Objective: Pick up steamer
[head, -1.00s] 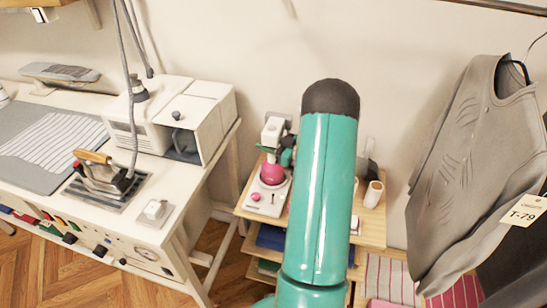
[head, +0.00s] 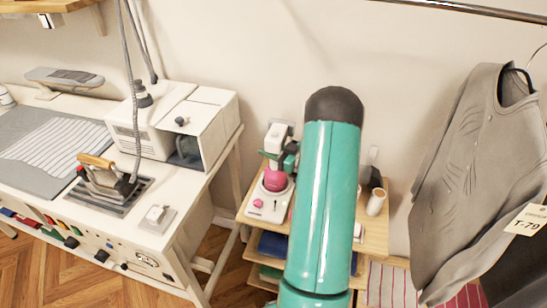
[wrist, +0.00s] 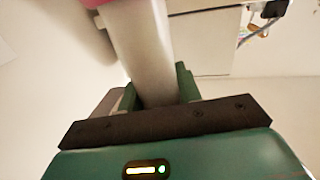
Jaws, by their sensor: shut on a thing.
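The steamer (head: 276,180) has a white upper part and a pink rounded body. It stands upright at the white base with a pink knob (head: 268,207), on the top shelf of a small wooden unit. My gripper (head: 286,155) is at its upper part, mostly hidden behind my teal arm. In the wrist view my gripper (wrist: 160,88) is shut around the pale handle of the steamer (wrist: 143,45), with a pink edge at the top. I cannot tell whether the steamer is clear of its base.
The wooden shelf unit (head: 375,240) also holds a cream roll (head: 376,202) and a dark item. A grey garment (head: 470,175) with a tag hangs close on the right. An ironing table (head: 185,225) with an iron (head: 104,178) and a white machine (head: 185,125) stands on the left.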

